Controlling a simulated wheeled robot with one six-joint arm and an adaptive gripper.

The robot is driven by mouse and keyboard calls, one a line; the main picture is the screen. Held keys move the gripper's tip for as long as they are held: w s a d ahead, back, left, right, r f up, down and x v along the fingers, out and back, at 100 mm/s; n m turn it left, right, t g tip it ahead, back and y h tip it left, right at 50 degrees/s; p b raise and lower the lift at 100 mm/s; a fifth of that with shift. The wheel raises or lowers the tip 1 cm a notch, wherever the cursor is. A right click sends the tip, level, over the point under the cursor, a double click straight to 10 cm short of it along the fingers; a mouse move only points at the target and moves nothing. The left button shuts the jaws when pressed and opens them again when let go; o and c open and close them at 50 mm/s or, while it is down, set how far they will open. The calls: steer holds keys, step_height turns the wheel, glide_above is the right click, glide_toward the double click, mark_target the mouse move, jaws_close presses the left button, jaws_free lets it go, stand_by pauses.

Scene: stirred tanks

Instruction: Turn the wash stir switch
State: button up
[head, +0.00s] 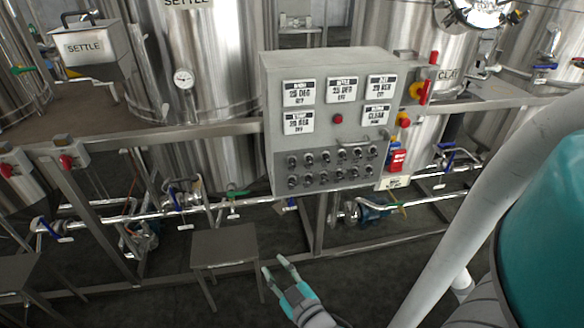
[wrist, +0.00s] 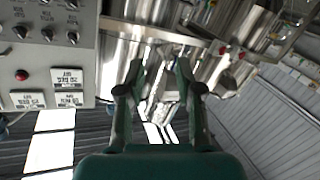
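A grey control panel box (head: 328,120) stands on the railing at the middle of the head view. Its lower half carries two rows of black switches (head: 331,168); their labels are too small to read, so I cannot tell which is the wash stir switch. Part of the panel (wrist: 85,50) shows at the left of the wrist view, seen upside down, with several switches (wrist: 47,34). My gripper (head: 274,268) is open and empty, low in front of the panel and to its left. In the wrist view my gripper (wrist: 158,75) has its fingers apart with nothing between them.
A small grey stool or table (head: 225,246) stands left of my gripper. A metal railing (head: 150,133) and pipes with blue valve handles (head: 183,196) run behind. A red emergency-style switch (head: 421,92) is on the panel's right side. Steel tanks (head: 205,60) stand at the back.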

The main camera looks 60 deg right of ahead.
steer(key=w+d+r+m+g+h, duration=0.1)
steer(key=w+d+r+h, duration=0.1)
steer(key=d, duration=0.4)
steer(key=w+d+r+h, duration=0.1)
steer(key=w+d+r, duration=0.15)
steer(key=d, duration=0.35)
steer(key=m+g+h, duration=0.1)
steer(key=g+h, duration=0.1)
steer(key=h, duration=0.1)
glide_toward(294, 165)
steer(key=x, duration=0.9)
steer(key=shift+w+d, duration=0.1)
steer(key=shift+w, duration=0.1)
steer(key=shift+c, duration=0.2)
jaws_close()
